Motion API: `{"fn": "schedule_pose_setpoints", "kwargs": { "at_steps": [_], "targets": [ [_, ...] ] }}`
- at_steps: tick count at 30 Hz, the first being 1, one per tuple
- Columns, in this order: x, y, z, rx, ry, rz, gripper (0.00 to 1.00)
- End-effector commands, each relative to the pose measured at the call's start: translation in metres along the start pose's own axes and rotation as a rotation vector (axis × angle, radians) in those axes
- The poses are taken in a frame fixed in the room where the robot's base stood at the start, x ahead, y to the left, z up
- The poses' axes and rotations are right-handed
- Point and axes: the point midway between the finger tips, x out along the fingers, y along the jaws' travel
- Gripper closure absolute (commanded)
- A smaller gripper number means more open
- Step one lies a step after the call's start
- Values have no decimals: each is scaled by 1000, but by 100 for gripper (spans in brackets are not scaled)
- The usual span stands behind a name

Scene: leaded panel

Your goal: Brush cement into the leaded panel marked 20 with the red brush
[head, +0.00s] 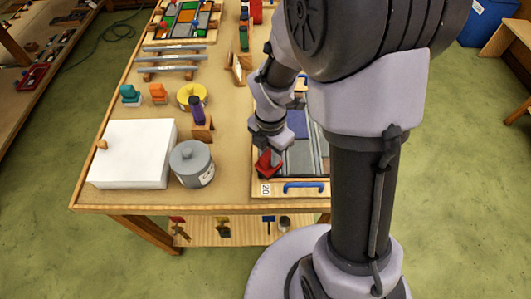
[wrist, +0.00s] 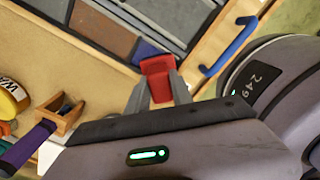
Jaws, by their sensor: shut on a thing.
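The leaded panel marked 20 lies in a wooden frame at the table's front edge. Its grey and blue panes (head: 298,155) show partly behind my arm, and its number tag (head: 265,189) is at the near left corner. The wrist view shows grey, brown and blue panes (wrist: 120,43) with dark lead lines. My gripper (head: 268,151) is over the panel's near left part, shut on the red brush (head: 268,165). In the wrist view the red brush (wrist: 156,66) sits between the fingertips (wrist: 161,88) at the panes' edge. Its bristles are hidden, so I cannot tell whether they touch.
A blue handle (head: 305,186) is on the frame's near rail. Left of the panel stand a grey lidded pot (head: 192,166), a white box (head: 132,155), a purple-handled tool (head: 197,108) in a wooden holder and a yellow tape roll (head: 186,93). My arm hides the panel's right side.

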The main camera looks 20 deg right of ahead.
Motion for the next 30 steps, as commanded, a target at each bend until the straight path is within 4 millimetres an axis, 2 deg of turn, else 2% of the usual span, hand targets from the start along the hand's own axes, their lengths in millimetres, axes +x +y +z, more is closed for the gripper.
{"fn": "schedule_pose_setpoints", "kwargs": {
  "at_steps": [3,12,19,26,30],
  "targets": [
    [-1,-7,8,2,0,0,100],
    [0,-9,10,1,0,-1,100],
    [0,-22,22,1,1,-1,100],
    [0,-22,22,0,1,-1,100],
    [-8,-22,22,0,1,-1,100]
  ]
}}
